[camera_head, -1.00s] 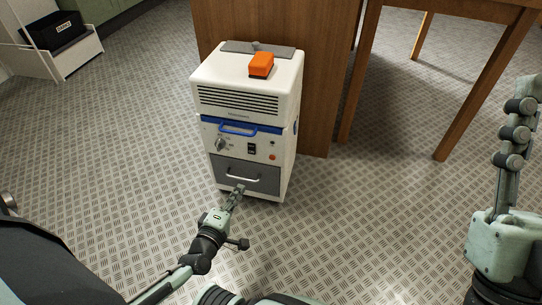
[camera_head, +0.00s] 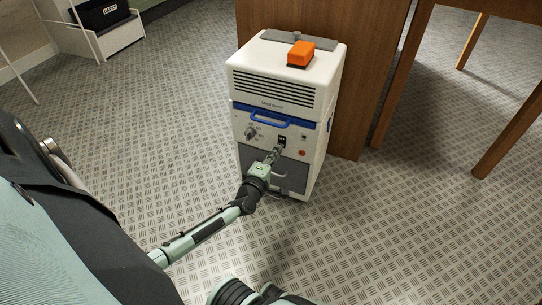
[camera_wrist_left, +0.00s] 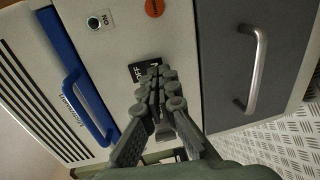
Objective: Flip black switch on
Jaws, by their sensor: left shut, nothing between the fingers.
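The black switch (camera_head: 282,138) sits on the white front panel of a box-shaped machine (camera_head: 285,60), above its grey drawer. In the left wrist view it shows as a black plate (camera_wrist_left: 138,69) with white lettering, partly hidden behind the fingertips. My left gripper (camera_head: 278,150) is shut and empty, its tips just in front of the switch or at its lower edge. In the left wrist view the closed fingers (camera_wrist_left: 158,74) overlap the plate. I cannot tell whether they touch it, or which way the switch is set. My right gripper is out of view.
A dark knob (camera_head: 250,133), a blue handle (camera_head: 268,122) and an orange button (camera_head: 302,153) surround the switch. The drawer handle (camera_wrist_left: 257,68) sticks out near my fingers. An orange block (camera_head: 300,53) lies on top. A wooden panel (camera_head: 368,75) stands behind; the floor in front is clear.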

